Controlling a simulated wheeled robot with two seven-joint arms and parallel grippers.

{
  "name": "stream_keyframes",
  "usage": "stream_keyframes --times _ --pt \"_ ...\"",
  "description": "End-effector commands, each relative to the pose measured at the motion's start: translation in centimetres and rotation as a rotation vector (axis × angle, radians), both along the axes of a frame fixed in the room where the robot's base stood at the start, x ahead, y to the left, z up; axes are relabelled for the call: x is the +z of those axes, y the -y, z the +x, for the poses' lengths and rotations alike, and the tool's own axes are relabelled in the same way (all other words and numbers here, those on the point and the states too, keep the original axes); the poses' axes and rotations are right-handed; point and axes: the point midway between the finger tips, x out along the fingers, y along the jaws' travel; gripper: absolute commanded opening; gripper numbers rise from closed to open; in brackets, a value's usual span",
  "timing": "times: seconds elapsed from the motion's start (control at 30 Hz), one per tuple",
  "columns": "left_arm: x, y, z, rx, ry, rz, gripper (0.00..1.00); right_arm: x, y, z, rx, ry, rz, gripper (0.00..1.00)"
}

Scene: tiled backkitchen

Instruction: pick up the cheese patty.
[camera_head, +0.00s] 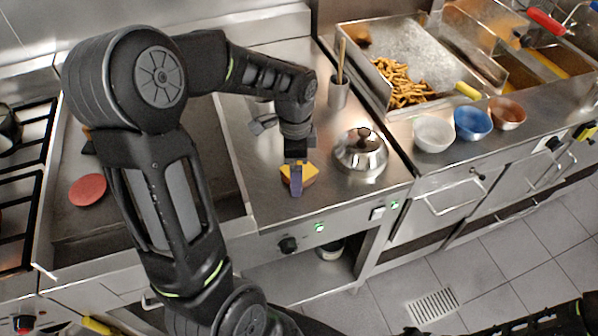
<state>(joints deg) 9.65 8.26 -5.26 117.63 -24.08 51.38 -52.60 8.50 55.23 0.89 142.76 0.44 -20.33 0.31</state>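The cheese patty (310,172), a brown patty with a yellow slice on top, lies on the flat steel surface left of the silver dome lid. My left gripper (296,178) points down right at it, with one finger in front of the patty's near side. The other finger is hidden, so I cannot tell whether the gripper is closed on it. The patty appears to rest on the surface. Part of my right arm shows at the bottom right edge; dark parts at the bottom edge may be its gripper (414,331), whose state is unclear.
A silver dome lid (361,152) stands close right of the patty. A utensil holder (339,93) is behind. White (434,134), blue (473,123) and brown (507,113) bowls stand further right. A red patty (87,190) lies on the left griddle. Steel in front of the patty is clear.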

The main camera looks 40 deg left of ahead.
Motion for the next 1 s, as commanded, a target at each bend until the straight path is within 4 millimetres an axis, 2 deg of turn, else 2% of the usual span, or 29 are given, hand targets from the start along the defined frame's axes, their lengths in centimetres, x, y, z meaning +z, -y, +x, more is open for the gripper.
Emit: stream_keyframes --times 0.07,0.73,1.0 --pt "0.01 0.00 0.00 0.000 0.000 0.000 0.86 0.00 0.00 0.01 0.000 0.000 0.000 0.36" --pt "0.01 0.00 0.00 0.000 0.000 0.000 0.31 0.01 0.01 0.01 0.000 0.000 0.000 0.36" --pt "0.21 -0.01 0.04 0.000 0.001 0.000 0.31 -0.03 0.00 0.01 0.000 0.000 0.000 0.36"
